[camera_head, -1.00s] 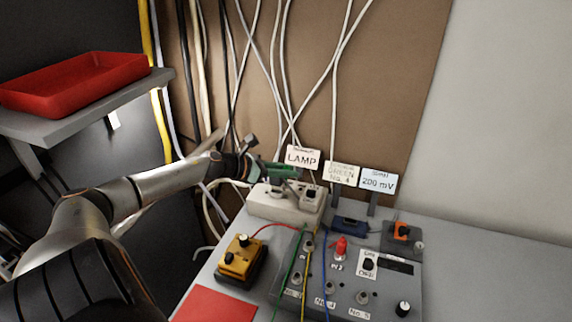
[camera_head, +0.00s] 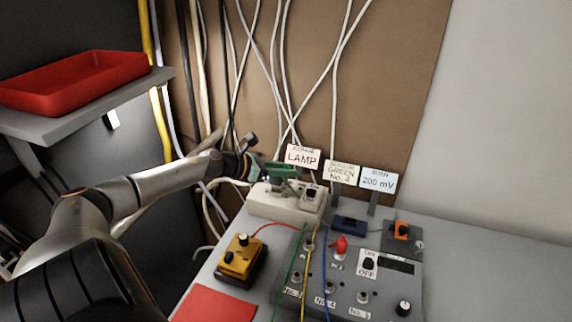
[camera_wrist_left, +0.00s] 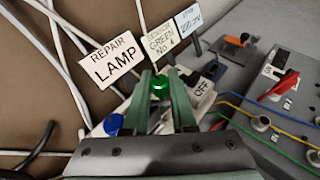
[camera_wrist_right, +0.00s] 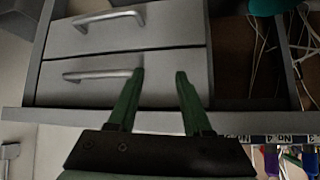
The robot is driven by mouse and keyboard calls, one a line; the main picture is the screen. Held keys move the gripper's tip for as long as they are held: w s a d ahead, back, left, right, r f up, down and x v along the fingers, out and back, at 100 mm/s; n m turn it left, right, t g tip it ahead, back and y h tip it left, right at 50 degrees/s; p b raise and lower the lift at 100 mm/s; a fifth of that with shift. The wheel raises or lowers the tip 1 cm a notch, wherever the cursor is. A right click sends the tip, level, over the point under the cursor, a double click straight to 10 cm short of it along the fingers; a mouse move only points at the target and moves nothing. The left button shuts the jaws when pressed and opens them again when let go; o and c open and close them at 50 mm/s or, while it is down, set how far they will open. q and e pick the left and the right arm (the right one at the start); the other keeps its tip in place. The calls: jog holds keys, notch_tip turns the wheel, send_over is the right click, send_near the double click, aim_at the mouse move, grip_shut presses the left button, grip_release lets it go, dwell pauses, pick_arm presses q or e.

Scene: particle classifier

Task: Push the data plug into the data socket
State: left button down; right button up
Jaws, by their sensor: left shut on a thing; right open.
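My left gripper (camera_head: 284,171) is over the back of the white box (camera_head: 285,206), beneath the LAMP sign. In the left wrist view its fingers (camera_wrist_left: 160,80) are closed around a green lamp-like piece (camera_wrist_left: 159,88); its lower part is hard to make out. My right gripper (camera_wrist_right: 158,80) is open and empty, in front of grey drawers. I cannot pick out the data plug or the data socket with certainty. A dark blue block (camera_head: 350,225) sits behind the grey panel (camera_head: 340,285).
A yellow box (camera_head: 240,262) and red mat (camera_head: 218,303) lie at the bench's left. The REPAIR LAMP sign (camera_wrist_left: 112,60) stands close to the left fingers. Coloured wires cross the panel. White cables hang behind. A red tray (camera_head: 75,82) is on a shelf. Drawers (camera_wrist_right: 125,75) face the right gripper.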

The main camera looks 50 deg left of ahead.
pick_arm(q)
jog(key=shift+f+b, duration=1.25)
jog(key=shift+f, duration=0.15)
dwell(0.5)
jog(key=c, duration=0.6)
grip_release()
jog(key=shift+c, duration=0.2)
jog(key=shift+s+r, duration=0.1)
jog(key=shift+s, duration=0.05)
jog(key=shift+v, duration=1.2)
jog(key=p+v, duration=0.4)
jog(key=v, duration=0.6)
